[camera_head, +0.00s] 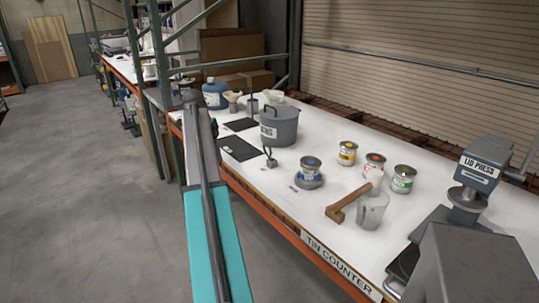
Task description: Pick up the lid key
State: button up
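I cannot single out the lid key with certainty. A small dark grey upright piece (270,157) with a rounded foot stands on the white counter (240,172), near its front edge. A tiny flat grey mark or piece (294,189) lies to its right, too small to make out. My teal and grey arm link rises left of the counter. My gripper is not visible, so its state is hidden.
The lid press (477,175) stands at the far right. The floor at left is clear.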

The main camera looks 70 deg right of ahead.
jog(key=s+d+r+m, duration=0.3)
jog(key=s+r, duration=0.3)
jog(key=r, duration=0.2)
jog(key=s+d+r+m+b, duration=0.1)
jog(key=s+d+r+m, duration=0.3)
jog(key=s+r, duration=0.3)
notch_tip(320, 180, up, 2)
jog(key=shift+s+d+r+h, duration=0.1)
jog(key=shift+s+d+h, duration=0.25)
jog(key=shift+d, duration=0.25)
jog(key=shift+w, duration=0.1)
send_near(269, 155)
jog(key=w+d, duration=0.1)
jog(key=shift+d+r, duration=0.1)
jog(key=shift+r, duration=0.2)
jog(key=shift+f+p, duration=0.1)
jog(key=shift+p, duration=0.2)
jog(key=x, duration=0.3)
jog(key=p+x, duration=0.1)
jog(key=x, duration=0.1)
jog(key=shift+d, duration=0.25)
